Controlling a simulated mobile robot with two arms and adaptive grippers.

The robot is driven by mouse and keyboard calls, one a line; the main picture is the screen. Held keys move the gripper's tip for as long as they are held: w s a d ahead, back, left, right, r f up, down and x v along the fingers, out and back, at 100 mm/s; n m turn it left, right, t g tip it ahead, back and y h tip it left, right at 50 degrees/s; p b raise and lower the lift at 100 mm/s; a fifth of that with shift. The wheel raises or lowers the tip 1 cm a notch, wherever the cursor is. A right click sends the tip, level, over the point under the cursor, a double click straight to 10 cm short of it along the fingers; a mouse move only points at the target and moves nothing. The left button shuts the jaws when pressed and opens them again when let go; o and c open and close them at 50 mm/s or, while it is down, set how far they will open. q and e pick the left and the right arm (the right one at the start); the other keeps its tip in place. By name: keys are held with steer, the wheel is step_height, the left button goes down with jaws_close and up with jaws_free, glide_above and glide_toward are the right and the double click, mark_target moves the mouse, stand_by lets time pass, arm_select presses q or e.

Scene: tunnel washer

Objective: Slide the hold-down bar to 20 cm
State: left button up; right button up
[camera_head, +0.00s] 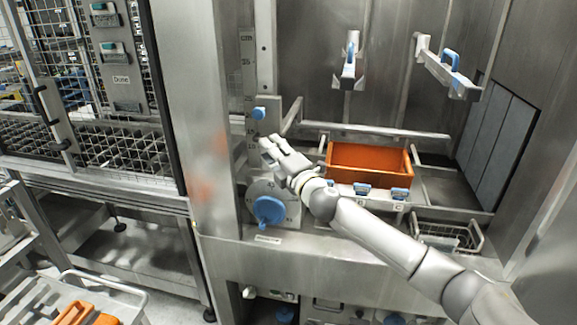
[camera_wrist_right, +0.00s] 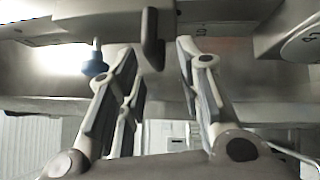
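The hold-down bar (camera_head: 380,128) is a metal frame lying level across the steel bay, above an orange crate (camera_head: 368,156). A blue knob (camera_head: 258,113) is at its left end, beside an upright scale (camera_head: 247,70); the exact reading is too small to tell. My right gripper (camera_head: 267,148) is just below the knob, in front of the scale plate. In the right wrist view the fingers (camera_wrist_right: 157,52) are apart, with a dark grey bar end (camera_wrist_right: 152,38) at the gap between their tips; I cannot tell whether they touch it. The blue knob (camera_wrist_right: 95,66) is left of them. My left gripper is out of view.
A round blue dial knob (camera_head: 269,209) sits below the gripper. Blue-handled clamps (camera_head: 362,188) line the crate's front. Two blue-handled arms (camera_head: 349,65) (camera_head: 447,67) project above the crate. A wire basket (camera_head: 445,238) is at the right. A mesh door (camera_head: 60,80) stands left.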

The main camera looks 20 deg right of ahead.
steer(key=v, duration=0.9)
steer(key=shift+s, duration=0.3)
steer(key=shift+d+f, duration=0.1)
